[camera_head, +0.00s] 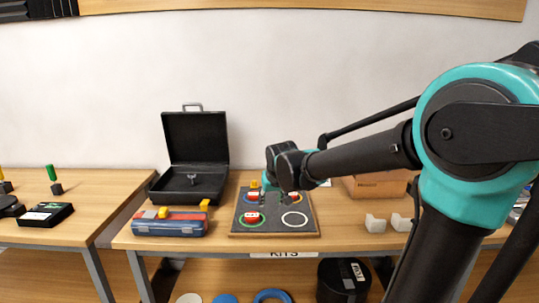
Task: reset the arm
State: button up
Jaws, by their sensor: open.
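My arm (365,153) reaches from the right over the table (350,239). Its wrist end hangs above the back part of a dark pad board (271,228) that has coloured rings on it. My gripper (276,183) is small at the wrist end, pointing down at the board. Its fingers are hard to make out, and I see nothing held in it. Red-and-white pieces sit on the board, one in the green ring (252,218) at the front left. The white ring (294,220) at the front right is empty. My wrist hides part of the back of the board.
An open black case (193,188) stands behind left of the board. A blue box (170,226) with red and yellow pieces lies in front of it. A cardboard box (377,187) and white blocks (375,223) are to the right. Another table (100,205) stands left.

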jog(key=s+d+f+m+g, duration=0.1)
jog(key=s+d+f, duration=0.7)
jog(key=s, duration=0.3)
jog(key=s+d+f+m+h, duration=0.1)
jog(key=s+d+f, duration=0.6)
jog(key=s+d, duration=0.3)
jog(key=shift+s+d+f+m+g, duration=0.3)
jog(key=shift+s+f+g, duration=0.1)
jog(key=shift+s, duration=0.5)
jog(key=shift+r, duration=0.1)
jog(key=shift+c, duration=0.4)
